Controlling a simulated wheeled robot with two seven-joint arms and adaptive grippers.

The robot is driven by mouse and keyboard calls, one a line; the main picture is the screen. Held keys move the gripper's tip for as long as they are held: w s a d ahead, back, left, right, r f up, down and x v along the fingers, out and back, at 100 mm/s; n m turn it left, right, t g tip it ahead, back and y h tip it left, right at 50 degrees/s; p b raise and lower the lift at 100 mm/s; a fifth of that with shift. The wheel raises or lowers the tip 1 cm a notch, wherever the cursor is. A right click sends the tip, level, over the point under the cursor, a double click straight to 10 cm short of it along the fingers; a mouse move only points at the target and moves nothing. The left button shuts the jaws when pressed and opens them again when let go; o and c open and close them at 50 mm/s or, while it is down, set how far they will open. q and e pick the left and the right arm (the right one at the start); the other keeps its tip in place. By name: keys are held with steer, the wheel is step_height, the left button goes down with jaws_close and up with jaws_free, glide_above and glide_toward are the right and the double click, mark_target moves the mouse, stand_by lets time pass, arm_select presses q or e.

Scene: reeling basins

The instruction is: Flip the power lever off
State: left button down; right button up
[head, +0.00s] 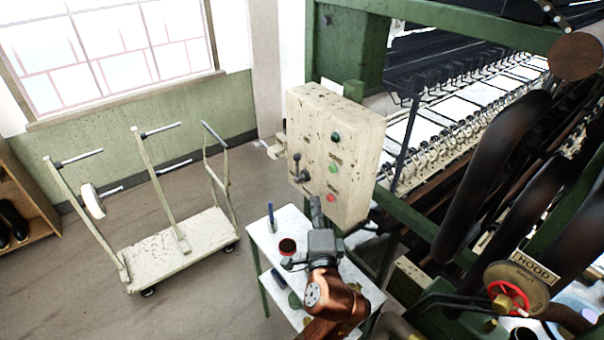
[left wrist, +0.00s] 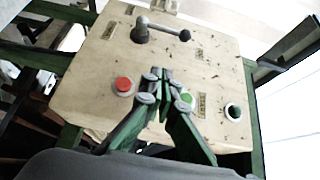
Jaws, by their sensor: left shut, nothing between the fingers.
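The power lever (head: 303,176) is on the left side of the front of a cream, speckled control box (head: 355,130). Its dark knob (head: 297,157) points up in the head view. In the left wrist view the lever (left wrist: 160,31) stretches sideways, with its knob (left wrist: 185,35) at the right end. My left gripper (head: 317,204) is in front of the box's lower part, below the lever. In the left wrist view its fingertips (left wrist: 160,76) are together and empty, between the red button (left wrist: 123,85) and the green button (left wrist: 187,99), apart from the lever. My right gripper is not in view.
A cream trolley (head: 180,250) stands at the left on open floor. The green-framed reeling machine (head: 440,40) fills the right, with a HOOD handwheel (head: 508,297).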

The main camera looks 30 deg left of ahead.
arm_select(q)
steer(key=shift+r, duration=0.3)
steer(key=p+x, duration=0.1)
steer(key=x, duration=0.3)
steer(key=s+a+x, duration=0.1)
steer(key=x, duration=0.3)
steer(key=a+p+x, duration=0.1)
steer(key=x, duration=0.4)
steer(key=shift+s+p, duration=0.3)
steer(key=shift+p, duration=0.05)
steer(key=shift+r, duration=0.1)
